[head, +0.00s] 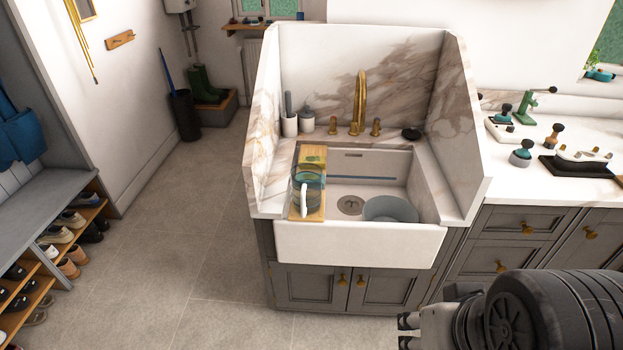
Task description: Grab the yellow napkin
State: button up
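A small yellow-green patterned patch (313,154), which looks like the yellow napkin, lies toward the back of a wooden board (313,213) set across the left side of the white sink (360,243). A clear bluish glass jug (308,190) with a pale handle stands on the board in front of it and may hide part of it. My gripper (405,331) is at the bottom edge, right of centre, well in front of the sink and far from the napkin. Its dark fingertips show apart with nothing between them. The lower one is partly cut off by the frame.
A grey round basin (390,209) sits in the sink on the right. Tall marble panels (456,130) close the sink's back and sides. A brass tap (360,100) rises behind it. A counter with stamp-like tools (521,153) is at right, a shoe bench (45,200) at left. Floor between is clear.

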aim_at(321, 161)
jog(key=i+j+u, duration=0.2)
jog(key=i, duration=0.4)
jog(key=i+j+u, duration=0.15)
jog(key=i, duration=0.5)
jog(key=i+j+u, duration=0.2)
jog(key=i, duration=0.45)
